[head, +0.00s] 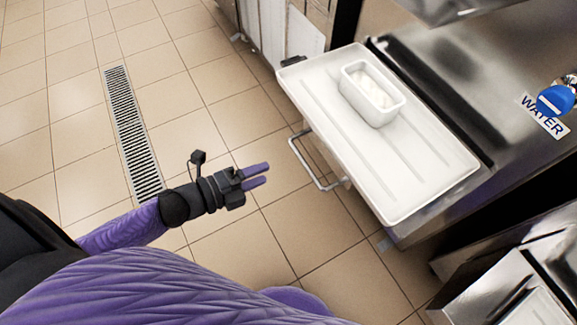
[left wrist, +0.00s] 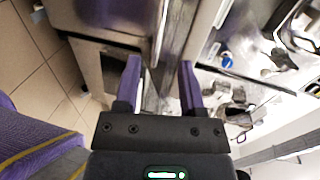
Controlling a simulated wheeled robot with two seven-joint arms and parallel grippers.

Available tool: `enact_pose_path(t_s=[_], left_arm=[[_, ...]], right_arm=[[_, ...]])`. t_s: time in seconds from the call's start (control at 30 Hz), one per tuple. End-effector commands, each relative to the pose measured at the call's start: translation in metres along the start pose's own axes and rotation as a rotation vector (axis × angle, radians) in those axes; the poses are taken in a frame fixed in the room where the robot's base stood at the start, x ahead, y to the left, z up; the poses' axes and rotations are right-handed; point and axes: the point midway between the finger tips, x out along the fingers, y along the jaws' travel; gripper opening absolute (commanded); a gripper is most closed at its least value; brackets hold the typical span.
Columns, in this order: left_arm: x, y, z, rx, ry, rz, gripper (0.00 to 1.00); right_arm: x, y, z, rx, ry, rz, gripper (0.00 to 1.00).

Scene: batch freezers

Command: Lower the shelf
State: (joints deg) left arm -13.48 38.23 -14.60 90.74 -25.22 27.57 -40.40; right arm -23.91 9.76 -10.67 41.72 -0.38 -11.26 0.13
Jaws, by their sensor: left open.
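The shelf (head: 432,178) is a white, ribbed tray-like surface sticking out level from the front of the steel machine in the head view. A metal bar handle (head: 305,168) hangs at its near left edge. A white rectangular tub (head: 385,112) with pale contents stands on the shelf. My left gripper (head: 268,174) is open and empty, left of the handle and apart from it, with its purple fingers pointing toward it. In the left wrist view the open fingers (left wrist: 160,75) have nothing between them. My right gripper is not in view.
The steel machine (head: 425,75) has a blue knob (head: 555,98) beside a WATER label (head: 543,115). Another steel unit (head: 525,265) stands at the lower right. The tiled floor (head: 230,120) with a drain grate (head: 132,135) is clear left of the shelf.

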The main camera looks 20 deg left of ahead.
Motion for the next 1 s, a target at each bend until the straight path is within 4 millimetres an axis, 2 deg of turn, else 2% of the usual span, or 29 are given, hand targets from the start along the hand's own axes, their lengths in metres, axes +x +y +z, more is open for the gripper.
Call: enact_pose_path(t_s=[0.03,0.07,0.23,0.4,0.6,0.83,1.0], left_arm=[[0.008,0.014,-0.004,0.013,0.020,-0.004,0.51],[0.013,0.012,-0.005,0.018,0.022,-0.007,0.51],[0.052,0.010,-0.004,0.016,0.018,-0.010,0.51],[0.085,0.007,-0.004,0.012,0.016,-0.009,0.51],[0.100,0.004,-0.004,0.012,0.015,-0.008,0.51],[0.100,0.003,-0.004,0.010,0.014,-0.007,0.51],[0.100,0.003,-0.004,0.010,0.014,-0.007,0.15]], right_arm=[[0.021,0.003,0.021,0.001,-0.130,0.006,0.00],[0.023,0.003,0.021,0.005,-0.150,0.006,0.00],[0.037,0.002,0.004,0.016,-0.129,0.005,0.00],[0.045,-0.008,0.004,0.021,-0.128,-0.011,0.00],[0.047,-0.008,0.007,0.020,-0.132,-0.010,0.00],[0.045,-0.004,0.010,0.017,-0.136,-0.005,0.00],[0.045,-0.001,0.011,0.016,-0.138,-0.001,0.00]])
